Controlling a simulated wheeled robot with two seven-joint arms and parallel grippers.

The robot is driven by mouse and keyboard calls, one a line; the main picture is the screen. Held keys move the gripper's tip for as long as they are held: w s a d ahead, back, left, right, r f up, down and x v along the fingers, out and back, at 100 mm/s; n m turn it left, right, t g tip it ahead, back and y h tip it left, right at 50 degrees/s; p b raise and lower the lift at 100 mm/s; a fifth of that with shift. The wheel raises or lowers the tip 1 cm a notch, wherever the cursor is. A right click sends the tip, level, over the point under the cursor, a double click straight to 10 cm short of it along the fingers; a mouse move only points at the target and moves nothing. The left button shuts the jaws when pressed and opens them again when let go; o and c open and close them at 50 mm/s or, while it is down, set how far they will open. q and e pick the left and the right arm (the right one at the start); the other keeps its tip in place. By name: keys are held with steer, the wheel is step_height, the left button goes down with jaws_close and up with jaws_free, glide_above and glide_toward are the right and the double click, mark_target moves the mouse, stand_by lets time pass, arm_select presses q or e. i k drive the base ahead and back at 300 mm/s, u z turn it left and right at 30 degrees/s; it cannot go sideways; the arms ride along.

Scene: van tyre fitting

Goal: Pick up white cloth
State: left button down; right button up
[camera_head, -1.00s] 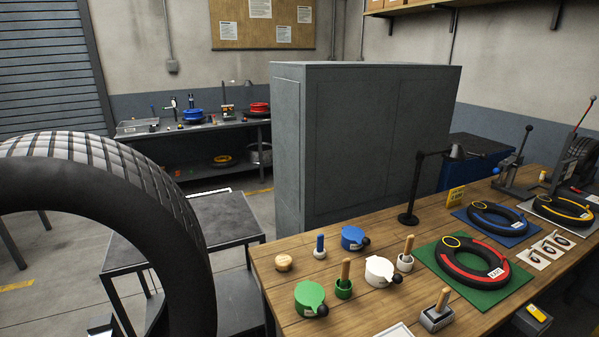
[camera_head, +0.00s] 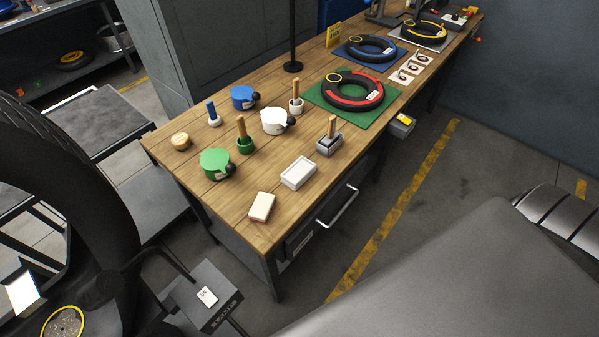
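Two small white items lie near the front edge of the wooden workbench (camera_head: 225,215). One is a flat white rectangular pad (camera_head: 262,206) with a reddish-brown edge, near the bench's near corner. The other is a white rectangular piece with a raised rim (camera_head: 298,173), like a shallow tray, just beyond it. I cannot tell for certain which of them is the white cloth, or whether the cloth lies in the tray. Neither of my grippers shows in this view.
Green (camera_head: 215,163), white (camera_head: 274,121) and blue (camera_head: 243,97) lidded pots, brushes and a wooden puck (camera_head: 181,141) stand behind the white items. A red-banded tyre (camera_head: 353,91) lies on a green mat. A large tyre (camera_head: 60,180) stands at the left.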

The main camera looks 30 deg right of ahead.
mark_target(302, 168)
steer(key=z, duration=0.4)
steer(key=k, duration=1.2)
steer(key=z, duration=0.7)
steer(key=i, duration=1)
steer(key=z, duration=0.65)
